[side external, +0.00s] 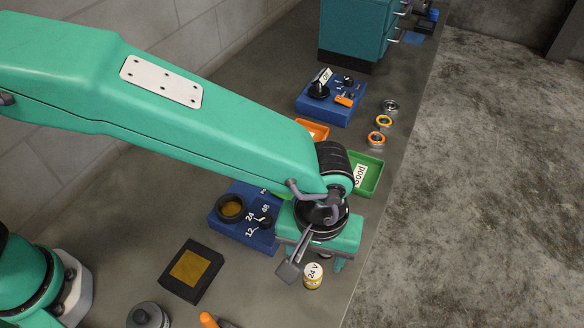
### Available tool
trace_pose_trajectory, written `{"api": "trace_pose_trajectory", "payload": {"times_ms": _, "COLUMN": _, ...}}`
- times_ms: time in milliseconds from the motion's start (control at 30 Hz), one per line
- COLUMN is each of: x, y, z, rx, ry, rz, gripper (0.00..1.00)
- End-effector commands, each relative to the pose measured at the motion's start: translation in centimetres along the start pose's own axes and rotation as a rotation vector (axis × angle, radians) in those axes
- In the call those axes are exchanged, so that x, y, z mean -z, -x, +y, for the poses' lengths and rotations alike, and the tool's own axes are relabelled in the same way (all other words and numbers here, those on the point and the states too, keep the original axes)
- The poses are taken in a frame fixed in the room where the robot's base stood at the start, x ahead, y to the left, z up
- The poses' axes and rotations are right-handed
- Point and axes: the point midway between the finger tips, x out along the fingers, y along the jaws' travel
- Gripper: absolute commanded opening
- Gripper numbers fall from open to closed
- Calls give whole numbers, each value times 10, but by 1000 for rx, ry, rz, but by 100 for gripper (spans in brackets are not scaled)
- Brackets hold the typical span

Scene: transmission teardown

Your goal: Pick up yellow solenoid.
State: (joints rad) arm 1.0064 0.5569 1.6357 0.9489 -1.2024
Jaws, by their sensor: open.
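The yellow solenoid (313,277) stands upright on the bench near its right edge, with a white label reading "24 V". Its top is pale. My gripper (315,262) hangs from the green arm just above and behind the solenoid. Its jaws are open, with one finger seen left of the solenoid and the other partly hidden behind it. Whether the fingers reach around the solenoid cannot be told from this side.
A blue block with a dial marked 12, 24 and 48 (228,228) lies left of my gripper. A black box with a yellow top (191,270) is further left. Behind are a green "Good" tray (371,178), an orange tray (317,130), several rings and another blue block (329,108).

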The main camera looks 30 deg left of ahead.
Motion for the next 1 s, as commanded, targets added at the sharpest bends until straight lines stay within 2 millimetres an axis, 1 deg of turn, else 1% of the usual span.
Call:
{"api": "trace_pose_trajectory", "payload": {"times_ms": 100, "x": 0, "y": -11, "z": -1, "rx": 3, "ry": 0, "rz": -1, "gripper": 56}}
{"api": "trace_pose_trajectory", "payload": {"times_ms": 200, "x": 0, "y": -18, "z": -1, "rx": 2, "ry": 0, "rz": -1, "gripper": 56}}
{"api": "trace_pose_trajectory", "payload": {"times_ms": 467, "x": 0, "y": -22, "z": -1, "rx": 1, "ry": 0, "rz": 0, "gripper": 56}}
{"api": "trace_pose_trajectory", "payload": {"times_ms": 567, "x": 0, "y": -27, "z": -1, "rx": 3, "ry": 0, "rz": -1, "gripper": 56}}
{"api": "trace_pose_trajectory", "payload": {"times_ms": 667, "x": 0, "y": -36, "z": -1, "rx": 2, "ry": -1, "rz": -1, "gripper": 56}}
{"api": "trace_pose_trajectory", "payload": {"times_ms": 900, "x": 0, "y": -64, "z": 0, "rx": 2, "ry": -1, "rz": -1, "gripper": 56}}
{"api": "trace_pose_trajectory", "payload": {"times_ms": 1000, "x": 0, "y": -70, "z": 0, "rx": 1, "ry": -1, "rz": -1, "gripper": 56}}
